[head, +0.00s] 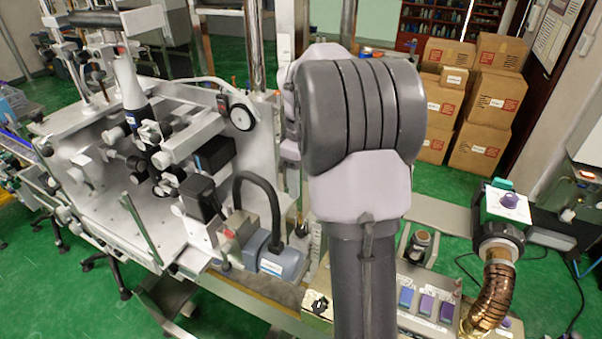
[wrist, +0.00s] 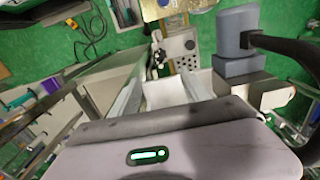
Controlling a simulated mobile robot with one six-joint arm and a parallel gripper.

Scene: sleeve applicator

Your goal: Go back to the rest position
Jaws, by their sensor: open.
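My arm (head: 362,130) stands large and upright in the middle of the head view. It hides what lies behind it, and my gripper does not show there. In the wrist view my gripper (wrist: 160,88) points away from the camera, with its two pale fingers apart. I see nothing held between the fingers. The sleeve applicator machine (head: 85,205) fills the left of the head view. A white-topped bottle (head: 129,82) stands upright in it.
A blue-grey motor (head: 278,262) with a black hose sits low on the machine; it also shows in the wrist view (wrist: 237,45). A button panel (head: 425,303) and a copper-coloured flexible conduit (head: 492,290) stand at right. Cardboard boxes (head: 497,92) are stacked behind. Green floor lies around.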

